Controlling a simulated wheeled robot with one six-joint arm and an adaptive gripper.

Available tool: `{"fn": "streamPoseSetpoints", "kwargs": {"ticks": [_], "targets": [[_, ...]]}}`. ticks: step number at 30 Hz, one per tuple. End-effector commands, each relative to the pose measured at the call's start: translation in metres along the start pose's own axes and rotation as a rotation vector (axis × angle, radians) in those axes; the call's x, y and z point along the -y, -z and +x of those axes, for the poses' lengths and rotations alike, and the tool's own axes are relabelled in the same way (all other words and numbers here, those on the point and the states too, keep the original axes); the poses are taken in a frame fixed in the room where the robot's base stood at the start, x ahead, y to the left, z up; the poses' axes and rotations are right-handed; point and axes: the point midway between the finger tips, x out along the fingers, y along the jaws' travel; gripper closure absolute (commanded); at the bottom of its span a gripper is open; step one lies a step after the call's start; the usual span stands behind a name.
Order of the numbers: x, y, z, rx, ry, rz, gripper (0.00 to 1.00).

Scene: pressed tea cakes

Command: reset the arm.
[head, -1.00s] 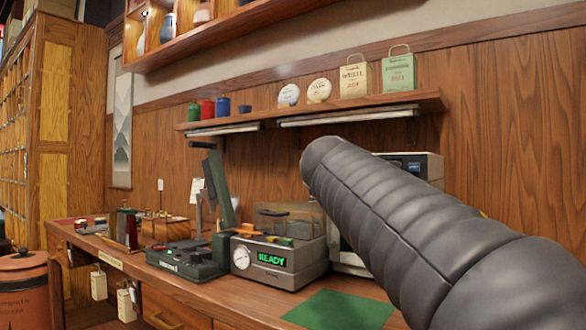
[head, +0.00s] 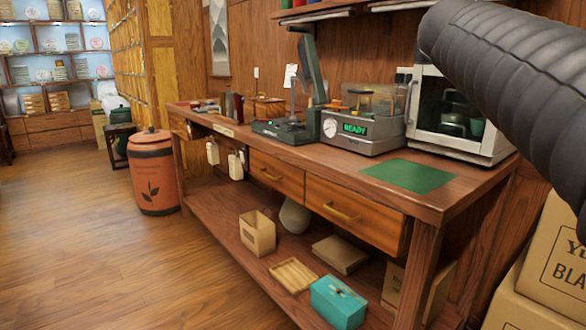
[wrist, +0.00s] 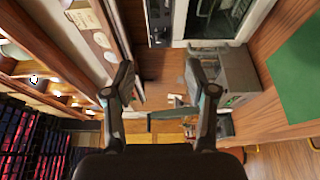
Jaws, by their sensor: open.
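My arm, in a dark grey ribbed sleeve, reaches into the upper right of the head view, in front of the wall and partly over the white oven (head: 455,110). My gripper is outside the head view. In the wrist view my gripper (wrist: 158,78) has its two dark fingers spread wide apart with nothing between them. Beyond the fingers, the wrist view shows the bench, turned sideways, with the grey machine (wrist: 238,75) and the green mat (wrist: 300,70) to the right. The fingers touch nothing that I can see.
The wooden workbench (head: 440,195) carries a sealing machine reading READY (head: 362,128), a press (head: 290,130) and the green mat (head: 410,175). Below are an open box (head: 257,235) and a teal box (head: 338,303). Cartons (head: 545,270) stand at right. The floor (head: 90,250) at left is clear.

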Motion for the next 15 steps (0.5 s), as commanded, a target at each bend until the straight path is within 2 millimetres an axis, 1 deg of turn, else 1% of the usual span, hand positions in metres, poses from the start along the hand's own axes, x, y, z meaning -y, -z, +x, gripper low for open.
{"fn": "streamPoseSetpoints", "kwargs": {"ticks": [1,8,11,15], "targets": [[0.0,0.0,0.0,0.0,0.0,0.0,0.44],[0.038,-0.002,-0.016,-0.004,0.094,0.112,0.44],[0.057,-0.002,-0.024,-0.004,0.14,0.169,0.44],[0.092,-0.004,-0.04,0.003,0.224,0.262,0.44]]}}
